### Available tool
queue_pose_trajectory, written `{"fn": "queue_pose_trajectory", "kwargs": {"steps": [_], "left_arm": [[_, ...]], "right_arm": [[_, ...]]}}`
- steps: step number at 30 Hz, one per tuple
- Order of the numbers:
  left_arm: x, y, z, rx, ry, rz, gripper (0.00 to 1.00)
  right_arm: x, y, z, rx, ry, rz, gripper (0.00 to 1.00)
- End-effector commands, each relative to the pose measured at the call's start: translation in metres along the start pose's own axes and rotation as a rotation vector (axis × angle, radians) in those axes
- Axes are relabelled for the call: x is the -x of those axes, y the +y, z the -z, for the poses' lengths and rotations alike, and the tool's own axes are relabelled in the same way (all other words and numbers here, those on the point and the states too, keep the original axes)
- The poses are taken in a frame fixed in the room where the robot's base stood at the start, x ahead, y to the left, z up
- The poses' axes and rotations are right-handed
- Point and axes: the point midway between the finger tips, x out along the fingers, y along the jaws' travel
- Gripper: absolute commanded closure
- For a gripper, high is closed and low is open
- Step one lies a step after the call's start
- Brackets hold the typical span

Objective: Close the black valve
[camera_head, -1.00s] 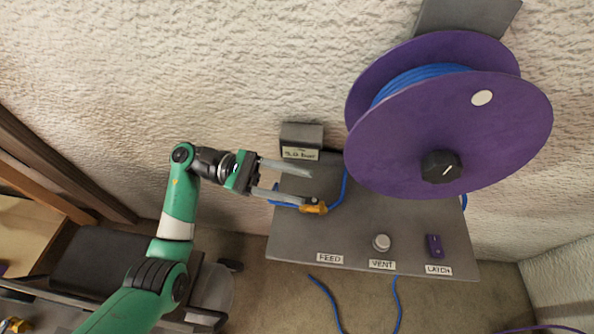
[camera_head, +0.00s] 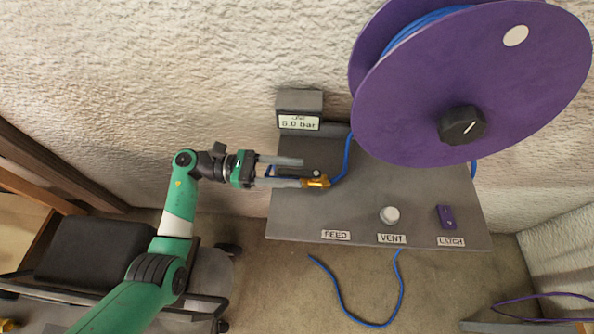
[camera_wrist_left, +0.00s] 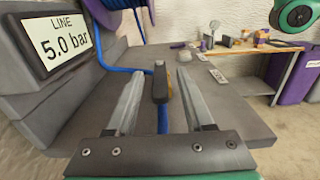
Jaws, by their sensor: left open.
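The valve's black lever (camera_wrist_left: 160,82) stands between my left gripper's fingers in the left wrist view. The lever points away from the gripper, roughly along the blue hose. Its brass body (camera_head: 316,182) shows in the head view at the fingertips. My left gripper (camera_head: 301,171) is open, its fingers on either side of the lever; it also shows in the wrist view (camera_wrist_left: 160,76). I see a gap on both sides of the lever. The line display (camera_head: 299,123) reads 5.0 bar, also in the wrist view (camera_wrist_left: 62,40).
The grey panel (camera_head: 360,215) carries a white VENT knob (camera_head: 390,215) and a purple LATCH (camera_head: 446,217). A large purple reel (camera_head: 420,90) with a black knob (camera_head: 462,125) rises at the back right. A chair (camera_head: 90,255) stands at the left.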

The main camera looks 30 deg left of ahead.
Motion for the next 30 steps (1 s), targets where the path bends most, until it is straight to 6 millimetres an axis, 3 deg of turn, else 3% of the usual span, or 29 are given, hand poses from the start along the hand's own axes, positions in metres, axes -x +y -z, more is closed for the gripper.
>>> {"fn": "queue_pose_trajectory", "kwargs": {"steps": [4,12,21,30], "left_arm": [[-0.015,0.0,0.0,-0.002,0.0,0.002,0.47],[-0.018,0.0,-0.001,-0.002,-0.001,0.0,0.47],[-0.018,0.0,-0.001,-0.001,-0.001,0.0,1.0],[-0.018,0.0,-0.001,-0.001,-0.001,0.0,1.0]], "right_arm": [[0.002,0.0,-0.002,0.0,0.0,0.0,0.5],[0.002,0.0,-0.002,0.0,0.0,0.0,0.5],[0.002,0.0,-0.002,0.0,0.0,0.0,0.5],[0.002,0.0,-0.002,0.0,0.0,0.0,0.5]]}}
